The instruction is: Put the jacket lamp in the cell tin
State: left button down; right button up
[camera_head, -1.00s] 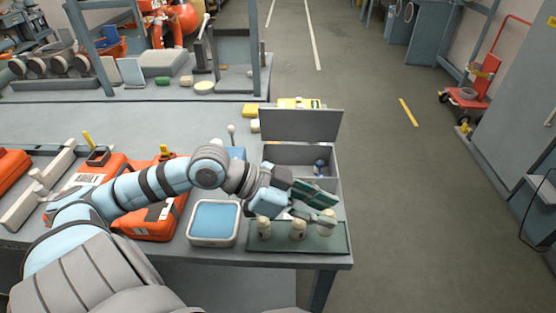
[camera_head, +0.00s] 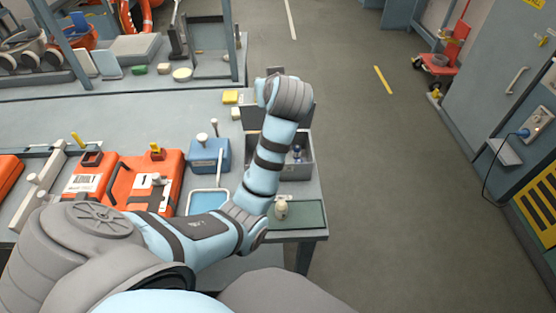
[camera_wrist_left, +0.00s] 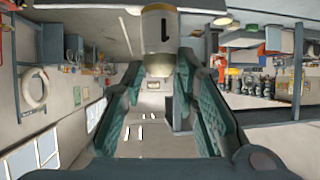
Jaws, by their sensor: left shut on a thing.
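My left gripper (camera_wrist_left: 160,68) is shut on a cream cylinder (camera_wrist_left: 159,30) with a grey lower end and a dark mark, held between its fingertips in the left wrist view. I cannot tell surely that it is the jacket lamp. In the head view the raised wrist hides the gripper and the cylinder. The grey open box (camera_head: 292,175), seemingly the cell tin, stands behind my forearm with a small blue-and-white thing (camera_head: 297,153) inside. Its raised lid is mostly hidden. A similar cream piece (camera_head: 281,207) stands on the green tray (camera_head: 307,214). My right gripper is not seen.
A blue-lined tray (camera_head: 206,201) lies partly under my arm. A blue box with knobs (camera_head: 210,156) and an orange case (camera_head: 147,183) stand to the left. The bench ends just right of the grey box, with open floor beyond.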

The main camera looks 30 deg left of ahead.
pick_arm(q)
jog(key=shift+n+g+y, duration=0.6)
jog(key=shift+n, duration=0.2)
jog(key=f+b, duration=0.1)
jog(key=f, duration=0.5)
jog(key=s+f, duration=0.1)
jog(key=f, duration=0.6)
jog(key=f+b, duration=0.1)
jog(key=f, duration=0.5)
jog(key=shift+s+a+f+b, duration=0.3)
jog(key=shift+a+f, duration=0.1)
jog(key=shift+f+b, duration=0.45)
jog(key=shift+f, duration=0.15)
jog(key=c, duration=1.3)
grip_release()
